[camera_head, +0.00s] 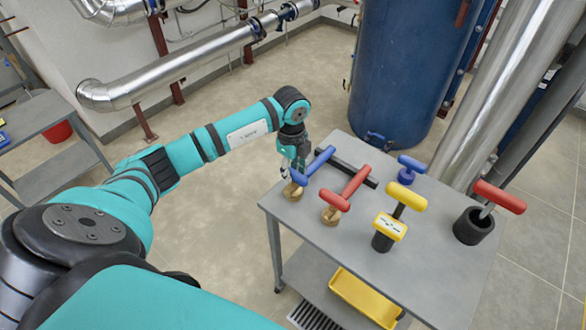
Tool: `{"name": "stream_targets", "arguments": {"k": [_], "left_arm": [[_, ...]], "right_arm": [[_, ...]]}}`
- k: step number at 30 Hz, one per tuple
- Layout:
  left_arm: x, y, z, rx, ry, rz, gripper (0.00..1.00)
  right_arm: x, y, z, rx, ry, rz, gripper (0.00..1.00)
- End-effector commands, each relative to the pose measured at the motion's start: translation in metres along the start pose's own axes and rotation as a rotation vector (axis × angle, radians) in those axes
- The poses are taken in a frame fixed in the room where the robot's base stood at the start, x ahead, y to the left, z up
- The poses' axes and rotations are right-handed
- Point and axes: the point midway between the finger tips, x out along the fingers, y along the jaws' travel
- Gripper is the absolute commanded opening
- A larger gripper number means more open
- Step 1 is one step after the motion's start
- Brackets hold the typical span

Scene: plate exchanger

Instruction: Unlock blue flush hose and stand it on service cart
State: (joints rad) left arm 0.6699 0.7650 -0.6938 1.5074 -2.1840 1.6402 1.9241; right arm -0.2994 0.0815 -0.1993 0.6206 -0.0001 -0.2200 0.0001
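The grey service cart (410,264) stands at the right of the head view. A blue handle (314,166) with a brass foot (292,191) is at the cart's left edge. A second, smaller blue-handled piece (411,165) stands upright near the cart's back edge. I cannot tell which of these is the flush hose. My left gripper (287,171) points down just left of the first blue handle, close to it. Its fingers are small and partly overlapped by the handle, so grip and contact are unclear. My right gripper is not in view.
A red handle (346,189) with a brass foot, a yellow handle (408,197) in a dark holder, and a red handle (499,196) in a black cup crowd the cart top. A black bar (347,167) lies behind. A yellow tray (363,296) is below. A blue tank (407,75) stands behind.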

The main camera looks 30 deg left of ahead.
Motion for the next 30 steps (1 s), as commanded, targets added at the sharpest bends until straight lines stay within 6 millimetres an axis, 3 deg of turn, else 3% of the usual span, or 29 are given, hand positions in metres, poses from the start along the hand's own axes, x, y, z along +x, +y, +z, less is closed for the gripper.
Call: {"name": "stream_targets", "arguments": {"k": [1,4,14,17,30], "left_arm": [[0.000,0.000,0.000,0.000,0.000,-0.001,0.40],[0.000,0.000,0.000,0.000,0.000,0.000,0.52],[-0.003,0.000,0.000,0.000,0.000,0.002,0.52],[-0.015,-0.001,0.000,0.001,-0.001,-0.002,0.52],[-0.102,-0.001,0.000,0.000,-0.001,-0.003,0.52]], "right_arm": [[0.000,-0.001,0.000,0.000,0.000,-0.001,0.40],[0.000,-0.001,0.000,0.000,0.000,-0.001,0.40],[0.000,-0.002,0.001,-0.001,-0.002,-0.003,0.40],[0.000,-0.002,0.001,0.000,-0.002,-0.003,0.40],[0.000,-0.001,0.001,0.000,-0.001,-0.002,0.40]]}}
